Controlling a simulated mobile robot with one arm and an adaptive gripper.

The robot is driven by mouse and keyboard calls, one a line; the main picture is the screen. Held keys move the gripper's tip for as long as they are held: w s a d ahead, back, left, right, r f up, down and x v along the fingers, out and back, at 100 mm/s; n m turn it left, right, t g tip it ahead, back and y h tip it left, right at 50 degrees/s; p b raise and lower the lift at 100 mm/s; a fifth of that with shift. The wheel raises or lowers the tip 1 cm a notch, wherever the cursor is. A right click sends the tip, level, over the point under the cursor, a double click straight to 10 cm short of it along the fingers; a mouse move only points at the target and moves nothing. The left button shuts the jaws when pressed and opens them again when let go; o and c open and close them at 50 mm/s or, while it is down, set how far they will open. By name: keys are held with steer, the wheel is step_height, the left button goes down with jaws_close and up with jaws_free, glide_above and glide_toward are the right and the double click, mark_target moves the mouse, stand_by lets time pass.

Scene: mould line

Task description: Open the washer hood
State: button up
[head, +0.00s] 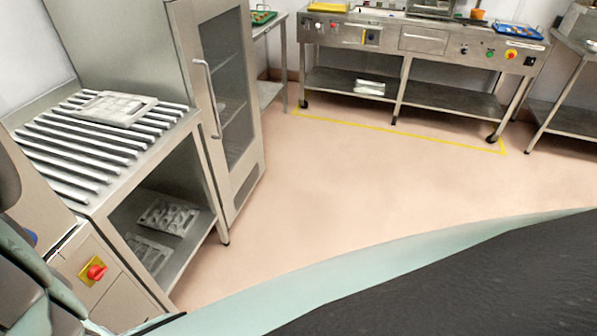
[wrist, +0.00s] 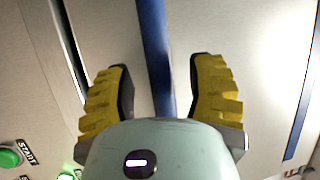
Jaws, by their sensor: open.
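In the wrist view a blue bar (wrist: 153,40) runs from the top edge down between the two yellow fingers of my gripper (wrist: 160,75). The fingers are open, with a gap on each side of the bar. I cannot tell how deep the bar sits between them, and its lower end is hidden behind my gripper body. Behind it is a brushed steel panel (wrist: 245,35), likely part of the washer. In the head view my gripper is not in view, and I cannot make out the hood for certain.
A green START button (wrist: 8,157) is at the wrist view's lower left. A blue strip (wrist: 303,110) is at its right. In the head view a roller table (head: 60,175) bears a grey mould (head: 115,108), beside a glass-door cabinet (head: 250,120). The floor (head: 350,190) is clear.

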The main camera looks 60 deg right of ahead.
steer(key=shift+w+a+r, duration=0.15)
steer(key=shift+w+a, duration=0.1)
steer(key=shift+w, duration=0.3)
steer(key=shift+c, duration=0.2)
jaws_close()
